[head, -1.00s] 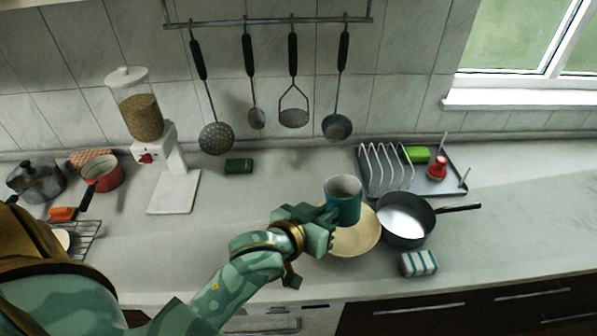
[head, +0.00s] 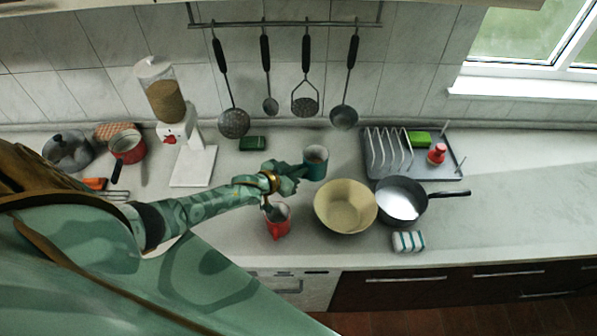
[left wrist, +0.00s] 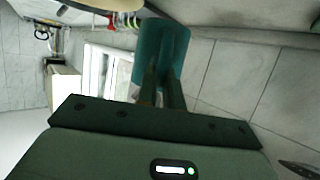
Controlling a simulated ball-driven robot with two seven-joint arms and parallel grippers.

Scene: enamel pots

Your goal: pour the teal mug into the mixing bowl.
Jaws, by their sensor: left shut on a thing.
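The teal mug (head: 316,166) is roughly upright at the back left of the mixing bowl, with something brownish inside its mouth. My left gripper (head: 299,172) is shut on it from the left. In the left wrist view the teal mug (left wrist: 162,50) sits at the tips of the left gripper's (left wrist: 162,88) two fingers. The cream mixing bowl (head: 345,207) stands on the counter, its inside in view; I cannot make out any contents. My right gripper is not in view.
A dish rack (head: 440,172) stands behind the pan. The counter at right is clear.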

